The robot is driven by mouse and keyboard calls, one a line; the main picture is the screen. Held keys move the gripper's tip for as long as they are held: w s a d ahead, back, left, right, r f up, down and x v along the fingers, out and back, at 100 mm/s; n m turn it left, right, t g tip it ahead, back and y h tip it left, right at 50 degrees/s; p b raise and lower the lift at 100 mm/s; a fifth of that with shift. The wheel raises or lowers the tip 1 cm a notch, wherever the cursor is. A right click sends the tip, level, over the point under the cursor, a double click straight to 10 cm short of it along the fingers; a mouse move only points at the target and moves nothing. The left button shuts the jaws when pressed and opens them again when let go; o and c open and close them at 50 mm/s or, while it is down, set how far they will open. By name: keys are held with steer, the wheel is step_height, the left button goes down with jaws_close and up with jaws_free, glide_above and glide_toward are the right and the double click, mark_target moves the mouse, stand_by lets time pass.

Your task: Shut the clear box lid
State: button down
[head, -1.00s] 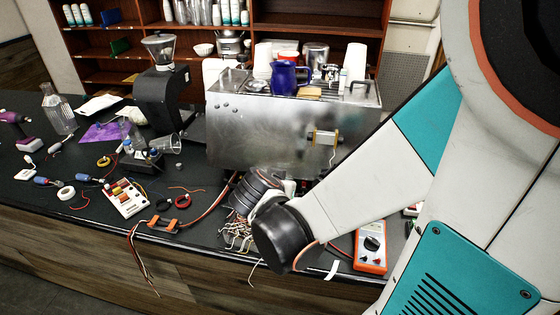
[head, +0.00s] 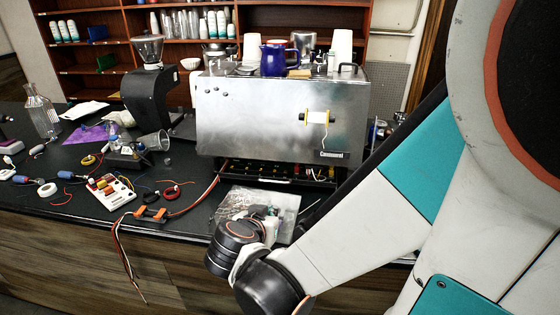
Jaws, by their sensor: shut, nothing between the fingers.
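The clear box (head: 287,203) stands on the dark counter in front of the metal brewer. It is see-through, and pale wires show in it or through it. The lid cannot be told apart from the box walls, so its angle is unclear. My gripper (head: 264,216) is at the box's near side, in front of it in the picture. It is small and partly hidden by my dark wrist, and it is shut with nothing held. I cannot tell whether it touches the box.
The brewer (head: 270,115) stands behind the box, with a blue pitcher (head: 274,60) and cups on top. A white component board (head: 110,192), an orange-ended cable (head: 150,214) and loose wires lie to the left. My arm hides the counter on the right.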

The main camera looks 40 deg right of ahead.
steer(key=shift+s+a+f+b, duration=0.15)
steer(key=shift+f+b, duration=0.4)
steer(key=shift+f, duration=0.2)
steer(key=shift+s+a+f+b, duration=0.1)
steer(key=shift+a+f+b, duration=0.05)
steer(key=shift+f+b, duration=0.5)
steer(key=shift+s+a+f+b, duration=0.15)
steer(key=shift+f+b, duration=0.3)
steer(key=shift+f, duration=0.4)
steer(key=shift+f, duration=0.1)
